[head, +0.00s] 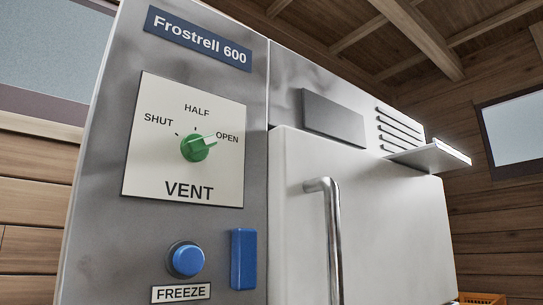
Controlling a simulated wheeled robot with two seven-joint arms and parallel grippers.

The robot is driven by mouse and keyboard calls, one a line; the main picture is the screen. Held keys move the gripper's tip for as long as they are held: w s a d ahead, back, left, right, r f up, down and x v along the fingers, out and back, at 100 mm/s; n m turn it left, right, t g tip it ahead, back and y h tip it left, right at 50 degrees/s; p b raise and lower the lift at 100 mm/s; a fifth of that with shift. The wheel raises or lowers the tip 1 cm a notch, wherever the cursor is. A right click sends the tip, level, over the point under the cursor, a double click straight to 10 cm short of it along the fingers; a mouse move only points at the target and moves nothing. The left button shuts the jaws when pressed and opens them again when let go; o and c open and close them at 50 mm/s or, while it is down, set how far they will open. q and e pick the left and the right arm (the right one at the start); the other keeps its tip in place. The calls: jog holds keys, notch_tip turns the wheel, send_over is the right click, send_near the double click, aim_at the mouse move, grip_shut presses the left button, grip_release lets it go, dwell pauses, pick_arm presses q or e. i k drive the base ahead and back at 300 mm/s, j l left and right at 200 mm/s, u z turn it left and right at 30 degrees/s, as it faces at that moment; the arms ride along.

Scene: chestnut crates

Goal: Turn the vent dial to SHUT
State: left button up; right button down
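The green vent dial (196,148) sits on a pale plate (148,177) lettered VENT, on the grey metal front of a machine named Frostrell 600. The plate has marks for SHUT at the left, HALF at the top and OPEN at the right. The dial's raised pointer is turned to the right, toward the OPEN mark. Neither of my grippers shows in the head view, and nothing touches the dial.
Below the plate are a round blue FREEZE button (187,259) and a blue upright bar (243,259). A white door (390,215) with a metal handle (333,240) is at the right. A small shelf (430,157) juts out at upper right. The space before the dial looks clear.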

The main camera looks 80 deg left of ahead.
aim_at(195, 148)
jog(key=u, duration=2.85)
jog(key=k+l, duration=0.1)
jog(key=l, duration=0.15)
jog(key=k+l+u, duration=0.15)
jog(key=l, duration=0.1)
